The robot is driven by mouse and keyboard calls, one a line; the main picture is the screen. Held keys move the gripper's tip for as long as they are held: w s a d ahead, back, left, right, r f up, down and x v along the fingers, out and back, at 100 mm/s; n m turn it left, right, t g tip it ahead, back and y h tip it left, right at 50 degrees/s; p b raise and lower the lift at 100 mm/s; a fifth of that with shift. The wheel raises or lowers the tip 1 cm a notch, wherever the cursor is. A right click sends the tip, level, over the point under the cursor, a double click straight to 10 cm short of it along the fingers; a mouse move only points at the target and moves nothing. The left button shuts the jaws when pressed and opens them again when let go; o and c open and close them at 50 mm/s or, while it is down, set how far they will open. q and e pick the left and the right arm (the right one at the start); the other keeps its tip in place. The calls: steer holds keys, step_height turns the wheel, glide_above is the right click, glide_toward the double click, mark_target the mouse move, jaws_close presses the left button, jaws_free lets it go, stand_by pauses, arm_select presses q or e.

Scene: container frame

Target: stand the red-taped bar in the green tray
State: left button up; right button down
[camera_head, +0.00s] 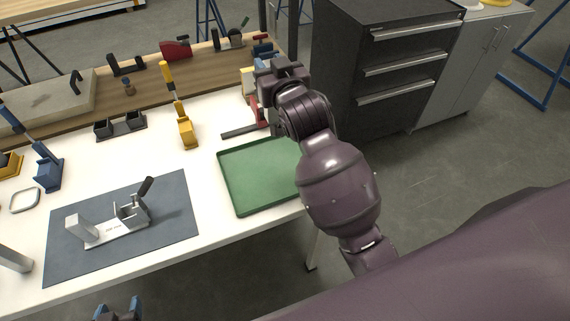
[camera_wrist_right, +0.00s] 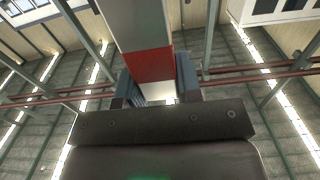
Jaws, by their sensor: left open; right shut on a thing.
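The red-taped bar (camera_wrist_right: 150,62) shows in the right wrist view as a pale grey bar with a red band, running up out of the picture from between the blue fingers. My right gripper (camera_wrist_right: 157,85) is shut on it near the band. In the head view my right gripper (camera_head: 277,68) is beyond the far right corner of the green tray (camera_head: 255,178); I cannot clearly make out the bar there. The green tray lies empty on the white table, its right side hidden by my right arm. My left gripper (camera_head: 119,309) is open at the bottom edge, in front of the table.
A toggle clamp (camera_head: 130,212) stands on a grey mat (camera_head: 177,200) left of the tray. A yellow-handled tool (camera_head: 186,128) and a dark flat bar (camera_head: 243,131) are behind the tray. A dark drawer cabinet (camera_head: 375,60) stands at the back right.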

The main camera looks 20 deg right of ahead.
step_height(320, 180, down, 20)
steer(key=b, duration=0.2)
steer(key=shift+d+r+b, duration=0.15)
steer(key=shift+d+b, duration=0.1)
steer(key=shift+b, duration=0.05)
stand_by(0.3)
steer(key=shift+f, duration=0.2)
steer(key=c, duration=0.8)
jaws_free()
